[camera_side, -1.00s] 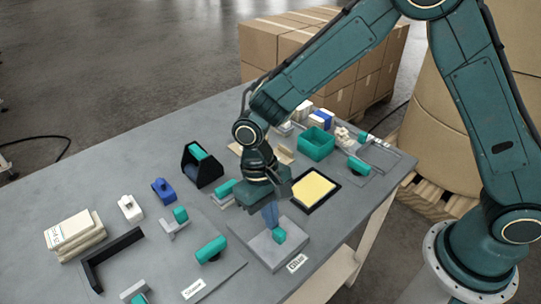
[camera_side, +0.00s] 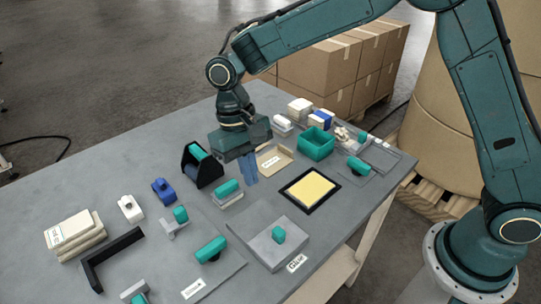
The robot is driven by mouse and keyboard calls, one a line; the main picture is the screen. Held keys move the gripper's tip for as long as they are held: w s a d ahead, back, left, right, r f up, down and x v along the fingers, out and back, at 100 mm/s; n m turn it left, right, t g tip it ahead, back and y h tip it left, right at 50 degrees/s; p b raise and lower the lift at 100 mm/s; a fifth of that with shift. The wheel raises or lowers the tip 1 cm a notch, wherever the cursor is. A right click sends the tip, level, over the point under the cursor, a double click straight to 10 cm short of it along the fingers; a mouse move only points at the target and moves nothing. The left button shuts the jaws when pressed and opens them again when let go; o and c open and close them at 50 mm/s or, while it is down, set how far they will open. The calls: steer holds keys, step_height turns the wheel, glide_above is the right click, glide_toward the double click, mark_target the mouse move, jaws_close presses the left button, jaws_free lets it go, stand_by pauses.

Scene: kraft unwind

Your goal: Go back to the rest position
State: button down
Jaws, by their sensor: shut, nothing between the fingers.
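My gripper (camera_side: 249,172) hangs above the middle of the grey table (camera_side: 120,180), its blue fingers pointing down and shut with nothing between them. A small teal block (camera_side: 278,235) sits on the grey plate (camera_side: 262,248) at the front, apart from my gripper. A teal-topped piece (camera_side: 228,189) on a light base lies just left of the fingers. The black holder with a teal roll (camera_side: 202,165) stands behind and left of my gripper.
A yellow pad in a black frame (camera_side: 310,190) lies to the right, with a teal bin (camera_side: 316,144) behind it. A black L-shaped bracket (camera_side: 110,256) and stacked pale books (camera_side: 75,234) are at left. Cardboard boxes (camera_side: 318,70) stand beyond the table.

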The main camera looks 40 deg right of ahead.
steer(key=shift+w+r, duration=0.15)
steer(key=shift+r, duration=0.55)
steer(key=s+d+r+t+y, duration=0.1)
steer(key=s+d+r+t, duration=0.3)
steer(key=s+d+r, duration=0.6)
steer(key=s+d+r+t+h, duration=0.1)
steer(key=s+d+r+t, duration=0.2)
steer(key=s+d, duration=0.7)
steer(key=shift+s+d+r+t, duration=0.25)
steer(key=shift+s+t, duration=0.35)
steer(key=shift+s, duration=0.6)
